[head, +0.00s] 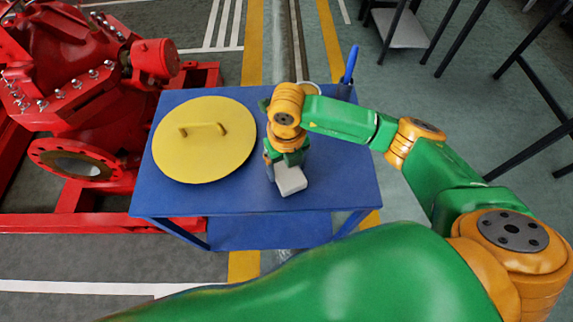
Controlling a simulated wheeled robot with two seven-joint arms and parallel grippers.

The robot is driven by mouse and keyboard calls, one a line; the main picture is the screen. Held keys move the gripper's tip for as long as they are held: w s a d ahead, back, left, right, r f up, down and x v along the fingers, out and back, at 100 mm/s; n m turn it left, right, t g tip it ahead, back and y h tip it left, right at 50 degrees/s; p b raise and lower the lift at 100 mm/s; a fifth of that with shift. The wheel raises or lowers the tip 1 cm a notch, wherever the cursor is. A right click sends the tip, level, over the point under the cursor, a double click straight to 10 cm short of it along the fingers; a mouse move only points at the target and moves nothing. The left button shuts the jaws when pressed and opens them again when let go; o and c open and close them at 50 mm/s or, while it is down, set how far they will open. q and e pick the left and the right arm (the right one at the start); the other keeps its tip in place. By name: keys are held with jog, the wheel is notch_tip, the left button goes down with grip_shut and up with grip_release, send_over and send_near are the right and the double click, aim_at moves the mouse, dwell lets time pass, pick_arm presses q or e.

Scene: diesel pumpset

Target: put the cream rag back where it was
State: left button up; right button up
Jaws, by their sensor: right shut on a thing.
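The cream rag (290,179) is a small pale block-like bundle at the right part of the blue table (225,201). My right gripper (284,164) points down over the rag and is shut on it. The rag is at or just above the tabletop; I cannot tell whether it touches. The fingertips are partly hidden by the wrist. My left gripper is not in view.
A round yellow lid (205,150) with a handle covers the table's left half. A blue-handled brush-like tool (349,70) stands at the back right, near a partly hidden round rim (309,88). A red pump (65,90) stands left. The table's front right is clear.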

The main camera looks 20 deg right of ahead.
aim_at(286, 170)
jog(key=o, duration=1)
jog(key=shift+w, duration=0.1)
notch_tip(286, 170, up, 12)
jog(key=shift+p, duration=0.35)
